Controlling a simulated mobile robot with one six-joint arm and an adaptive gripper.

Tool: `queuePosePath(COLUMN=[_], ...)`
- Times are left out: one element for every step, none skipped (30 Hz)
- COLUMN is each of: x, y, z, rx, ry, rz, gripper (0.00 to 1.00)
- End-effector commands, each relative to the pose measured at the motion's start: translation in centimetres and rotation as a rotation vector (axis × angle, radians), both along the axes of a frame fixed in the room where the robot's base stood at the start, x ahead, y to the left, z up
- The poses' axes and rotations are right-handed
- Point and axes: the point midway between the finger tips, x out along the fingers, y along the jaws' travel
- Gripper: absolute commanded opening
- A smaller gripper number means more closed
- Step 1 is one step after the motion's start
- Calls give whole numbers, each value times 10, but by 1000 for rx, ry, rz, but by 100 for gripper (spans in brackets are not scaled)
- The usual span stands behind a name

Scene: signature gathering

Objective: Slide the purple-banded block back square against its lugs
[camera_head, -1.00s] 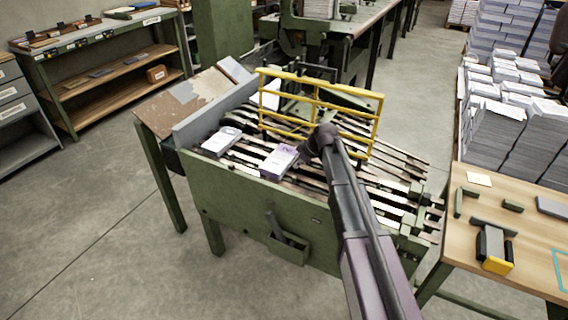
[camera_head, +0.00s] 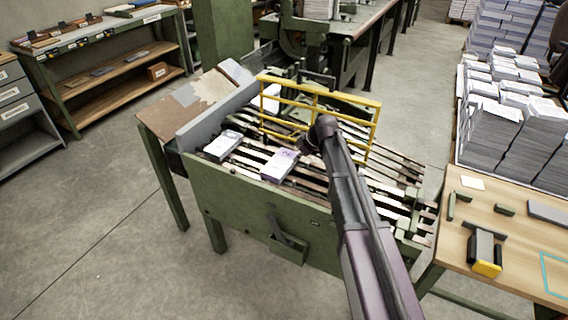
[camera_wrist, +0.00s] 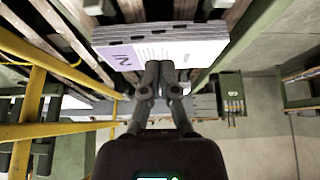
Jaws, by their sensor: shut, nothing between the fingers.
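The purple-banded block (camera_head: 279,166), a pale stack of paper, lies on the slatted bed of the green machine. In the wrist view the block (camera_wrist: 160,45) fills the top middle, with its purple patch at the left end and its long side facing my gripper. My gripper (camera_wrist: 166,66) is shut and empty; its fingertips are at the block's near side in the picture, and I cannot tell whether they touch. In the head view my forearm hides part of the bed right of the block. The lugs cannot be made out clearly.
A second pale block (camera_head: 222,146) lies left on the same bed. A yellow guard frame (camera_head: 318,110) stands close behind my wrist. A wooden table (camera_head: 520,235) with tools is at right, and paper stacks (camera_head: 505,125) stand behind it.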

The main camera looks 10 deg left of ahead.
Motion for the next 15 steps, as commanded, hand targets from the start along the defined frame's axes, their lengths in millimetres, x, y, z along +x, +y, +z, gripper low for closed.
queuePosePath(x=[0,0,0,0,0,0,0,0,0,0,0,0,0,0,0], y=[0,0,0,0,0,0,0,0,0,0,0,0,0,0,0], z=[7,9,12,13,14,15,15,15,15,15,15,14,14,14,14], rx=[0,0,0,0,0,0,0,0,0,0,0,0,0,0,0], ry=[0,0,0,0,0,0,0,0,0,0,0,0,0,0,0], rz=[0,0,0,0,0,0,0,0,0,0,0,0,0,0,0], gripper=[0,0,0,0,0,0,0,0,0,0,0,0,0,0,0])
